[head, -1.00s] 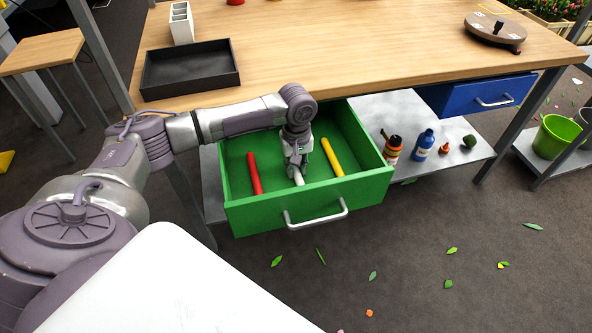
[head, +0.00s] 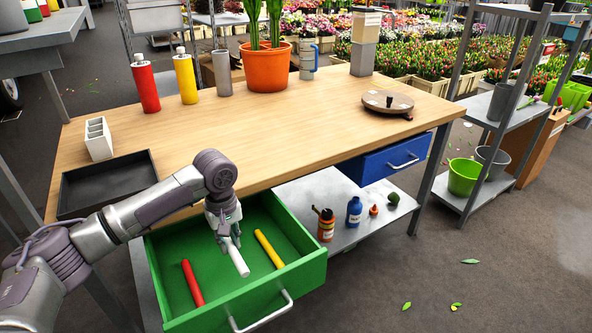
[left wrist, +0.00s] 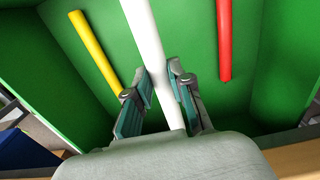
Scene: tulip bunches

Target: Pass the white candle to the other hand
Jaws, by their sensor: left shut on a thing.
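The white candle (head: 238,259) is between the fingers of my left gripper (head: 230,241), inside the open green drawer (head: 303,268). In the left wrist view the two fingers of the left gripper (left wrist: 160,88) close on the white candle (left wrist: 146,35) from both sides. A red candle (head: 193,283) lies in the drawer to its left and a yellow candle (head: 269,249) to its right. Both also show in the left wrist view, the yellow candle (left wrist: 95,50) at left and the red candle (left wrist: 224,40) at right. My right gripper is not in view.
The wooden table (head: 290,130) above has a clear middle. On it are a black tray (head: 108,184), a white holder (head: 98,139), bottles, an orange plant pot (head: 267,68) and a round turntable (head: 388,101). A blue drawer (head: 385,160) is at right. Bottles stand on the lower shelf.

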